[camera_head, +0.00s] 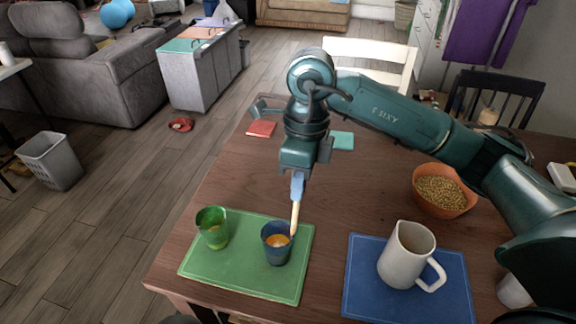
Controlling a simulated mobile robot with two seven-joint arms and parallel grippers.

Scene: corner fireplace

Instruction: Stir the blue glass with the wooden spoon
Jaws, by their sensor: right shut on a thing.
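The blue glass (275,252) stands upright on a green mat (240,277) at the table's front left. It holds something orange. The wooden spoon (294,216) points down from my right gripper (297,186), and its lower end is at the right side of the glass's mouth. Whether the tip is inside or just behind the rim is hard to tell. My right gripper is shut on the spoon's upper part, above the glass. My left gripper is not in view.
A green glass (212,230) stands left of the blue glass on the same mat. To the right, a cream pitcher (405,255) stands on a blue mat (364,291). An orange bowl (443,192) of grains sits behind it. Bare table lies between the mats.

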